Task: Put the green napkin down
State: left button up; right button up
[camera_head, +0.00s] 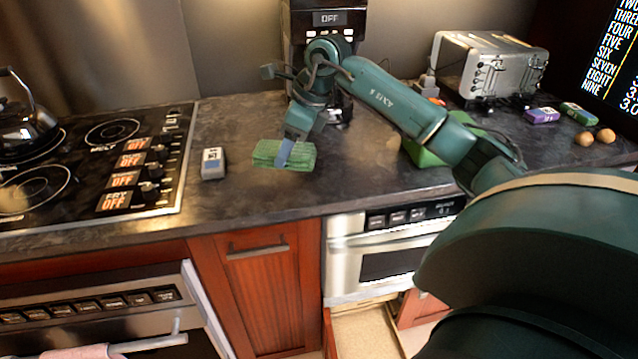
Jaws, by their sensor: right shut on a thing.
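The green napkin (268,153) is a folded, textured cloth at the middle left of the dark counter. It lies flat at counter height and looks to be touching the counter top. My right gripper (285,152) reaches down onto the napkin from above and is shut on it. Its fingertips are partly hidden against the cloth. My left gripper is not in view.
A small grey-white box (213,163) stands just left of the napkin. The stove (95,165) is further left. A coffee machine (302,22) stands behind my wrist, and a toaster (490,65) at the back right. An open drawer (365,332) is below the microwave (385,250).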

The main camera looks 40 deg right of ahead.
jog(key=d+m+h+b, duration=0.2)
jog(key=d+m+h, duration=0.1)
jog(key=d+m, duration=0.6)
jog(key=shift+t, duration=0.4)
jog(key=f, duration=0.5)
jog(key=shift+w+p, duration=0.2)
jog(key=shift+p, duration=0.15)
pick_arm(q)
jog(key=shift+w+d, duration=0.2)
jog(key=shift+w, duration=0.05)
pick_arm(e)
jog(key=shift+h, duration=0.3)
jog(key=shift+f, duration=2)
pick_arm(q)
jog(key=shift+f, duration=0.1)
pick_arm(e)
jog(key=o, duration=0.9)
jog(key=shift+f, duration=0.1)
jog(key=shift+a, duration=0.1)
